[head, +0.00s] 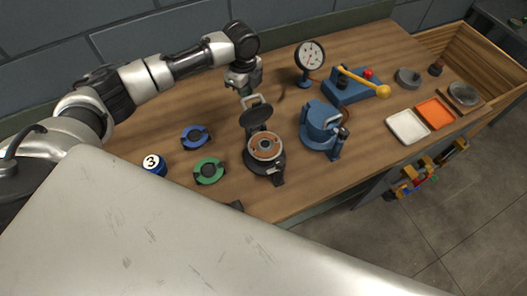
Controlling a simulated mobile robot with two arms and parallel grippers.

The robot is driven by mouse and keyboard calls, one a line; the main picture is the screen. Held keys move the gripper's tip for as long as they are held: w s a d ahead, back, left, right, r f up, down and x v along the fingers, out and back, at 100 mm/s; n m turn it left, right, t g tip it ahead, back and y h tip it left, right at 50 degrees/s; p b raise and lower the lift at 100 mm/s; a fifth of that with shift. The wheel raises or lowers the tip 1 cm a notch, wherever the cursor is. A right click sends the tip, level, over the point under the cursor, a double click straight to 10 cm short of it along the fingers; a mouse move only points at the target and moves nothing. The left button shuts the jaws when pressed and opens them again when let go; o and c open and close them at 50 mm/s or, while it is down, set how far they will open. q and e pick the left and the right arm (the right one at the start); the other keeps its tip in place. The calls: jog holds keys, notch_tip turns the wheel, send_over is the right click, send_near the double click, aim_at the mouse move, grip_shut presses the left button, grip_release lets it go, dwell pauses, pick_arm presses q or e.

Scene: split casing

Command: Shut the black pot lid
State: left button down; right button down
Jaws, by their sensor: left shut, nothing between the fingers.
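The black pot (265,149) stands on the workbench near the picture's middle, with a copper-brown inside showing. Its black lid (255,115) is open, tilted up at the pot's far side. My left gripper (247,91) is shut and empty, just beyond the lid at its far side. A light handle-like part shows between the gripper and the lid; I cannot tell whether they touch. My right gripper is not in view.
A blue pot (321,123) with a closed lid stands right of the black pot. Green (209,171) and blue (194,136) rings lie to its left. A gauge (310,56) and a yellow-knobbed lever (365,82) stand behind. A large grey panel covers the foreground.

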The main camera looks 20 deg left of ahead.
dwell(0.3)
pick_arm(q)
jog(key=shift+s+d+p, duration=2.25)
jog(key=shift+d+p, duration=0.3)
jog(key=shift+p, duration=0.3)
jog(key=shift+s+d, duration=0.25)
jog(key=shift+d, duration=0.05)
jog(key=shift+s+d+f, duration=0.1)
jog(key=shift+s+d+f+p, duration=0.4)
jog(key=shift+s+d+p, duration=0.1)
jog(key=shift+s+d, duration=0.2)
notch_tip(320, 180, up, 2)
jog(key=p, duration=0.2)
notch_tip(320, 180, up, 7)
send_over(257, 106)
jog(key=shift+s+d, duration=0.1)
jog(key=shift+d, duration=0.1)
